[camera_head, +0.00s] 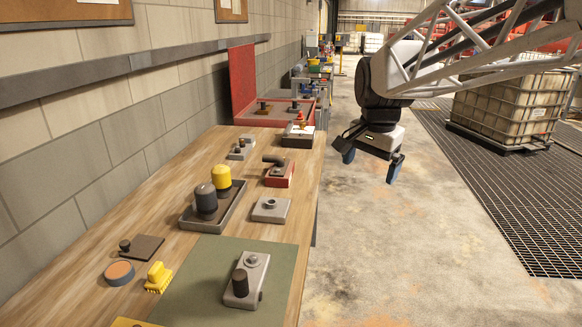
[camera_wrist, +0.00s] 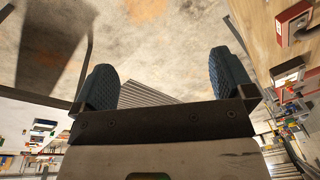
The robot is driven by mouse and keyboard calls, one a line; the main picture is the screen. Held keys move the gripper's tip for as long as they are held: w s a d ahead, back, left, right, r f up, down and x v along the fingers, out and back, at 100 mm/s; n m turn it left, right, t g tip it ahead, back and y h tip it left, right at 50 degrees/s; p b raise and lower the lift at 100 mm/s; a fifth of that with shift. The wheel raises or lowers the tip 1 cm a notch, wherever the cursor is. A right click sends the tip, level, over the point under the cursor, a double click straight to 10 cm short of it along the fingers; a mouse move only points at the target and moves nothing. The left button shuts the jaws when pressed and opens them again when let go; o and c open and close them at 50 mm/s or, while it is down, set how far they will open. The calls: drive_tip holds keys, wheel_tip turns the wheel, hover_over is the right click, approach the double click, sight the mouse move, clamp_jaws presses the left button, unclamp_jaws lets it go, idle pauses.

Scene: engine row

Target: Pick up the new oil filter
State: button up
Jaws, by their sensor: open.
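A shallow grey tray (camera_head: 226,216) on the wooden workbench holds two upright cylinders that look like filters, a yellow one (camera_head: 221,178) and a dark grey one (camera_head: 206,199). The frames do not tell for certain which is the new oil filter. Another dark cylinder (camera_head: 240,284) stands on a grey metal housing (camera_head: 259,266) on the green mat. My gripper (camera_head: 371,167) hangs over the floor beyond the bench's right edge, well apart from the tray. In the wrist view its blue-padded fingers (camera_wrist: 164,82) are spread with nothing between them.
On the bench are a red block with a dark pipe (camera_head: 280,177), a grey plate with a ring (camera_head: 270,209), a yellow brush (camera_head: 158,276) and a round tin (camera_head: 119,272). A block wall borders the left. A caged tank (camera_head: 507,107) stands right.

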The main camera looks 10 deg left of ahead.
drive_tip(key=w+a+m, duration=0.3)
drive_tip(key=w+a, duration=0.7)
drive_tip(key=w, duration=0.2)
drive_tip(key=m+g, duration=0.2)
drive_tip(key=m, duration=0.6)
hover_over(220, 167)
drive_tip(key=d, duration=0.1)
wheel_tip(220, 167, down, 15)
drive_tip(key=shift+a+f, duration=0.35)
drive_tip(key=shift+a, duration=0.25)
drive_tip(key=shift+f, duration=0.1)
drive_tip(key=shift+f, duration=1.2)
drive_tip(key=shift+f, duration=0.1)
